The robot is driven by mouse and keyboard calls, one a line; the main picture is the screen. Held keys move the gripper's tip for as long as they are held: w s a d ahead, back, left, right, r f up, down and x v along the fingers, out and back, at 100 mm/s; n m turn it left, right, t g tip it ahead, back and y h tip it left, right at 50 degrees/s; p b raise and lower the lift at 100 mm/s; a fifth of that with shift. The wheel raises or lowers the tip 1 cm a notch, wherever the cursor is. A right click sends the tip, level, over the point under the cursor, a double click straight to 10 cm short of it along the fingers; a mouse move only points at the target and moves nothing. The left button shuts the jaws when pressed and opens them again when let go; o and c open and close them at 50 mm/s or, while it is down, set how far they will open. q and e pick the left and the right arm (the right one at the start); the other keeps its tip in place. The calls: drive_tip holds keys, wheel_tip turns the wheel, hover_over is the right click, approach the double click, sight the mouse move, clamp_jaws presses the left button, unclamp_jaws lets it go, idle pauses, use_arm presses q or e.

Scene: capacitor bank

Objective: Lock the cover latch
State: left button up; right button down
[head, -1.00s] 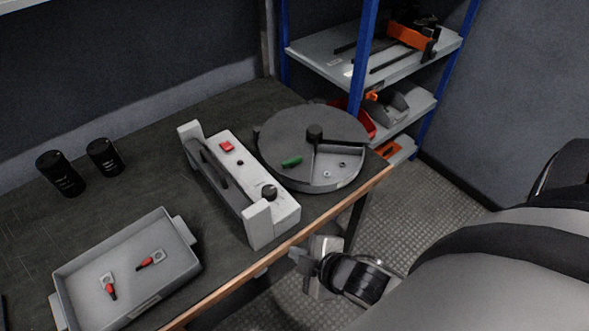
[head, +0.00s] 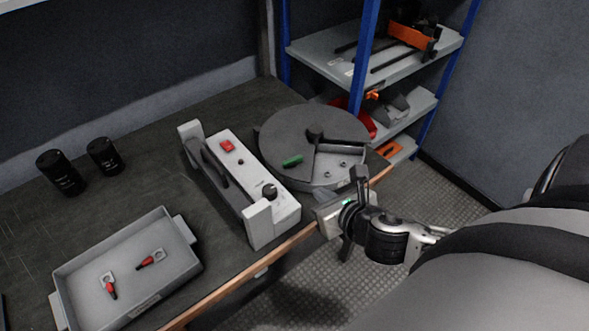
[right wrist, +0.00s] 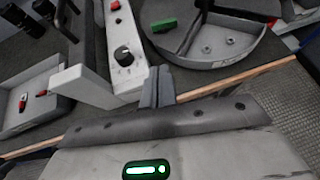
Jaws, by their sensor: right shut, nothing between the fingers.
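A round capacitor bank (head: 285,132) sits at the right end of the bench under a dark disc cover with a black central knob (head: 315,134). A wedge of the housing is open at its front right, showing small round terminals. A green piece (head: 292,160), possibly the latch, lies on the cover beside the opening; it also shows in the right wrist view (right wrist: 164,25). My right gripper (right wrist: 157,88) is shut and empty, by the bench edge in front of the housing. In the head view, the right gripper (head: 358,182) appears just right of the housing's front. My left gripper is out of view.
A grey-white box with a handle, red button (head: 227,146) and black knob (head: 269,191) stands left of the bank. A grey tray (head: 190,262) holds two red-handled pieces. Two black cylinders (head: 62,173) stand behind. Blue-post shelving (head: 363,60) is at the back right.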

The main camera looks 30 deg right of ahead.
approach(288, 167)
drive_tip(key=f, duration=0.1)
drive_tip(key=w+f, duration=0.1)
drive_tip(key=f, duration=0.1)
drive_tip(key=shift+w+d, duration=0.1)
drive_tip(key=shift+d, duration=0.05)
drive_tip(key=shift+w+d, duration=0.2)
drive_tip(key=shift+w, duration=1.9)
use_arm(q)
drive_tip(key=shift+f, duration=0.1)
use_arm(e)
drive_tip(key=shift+w+f, duration=0.1)
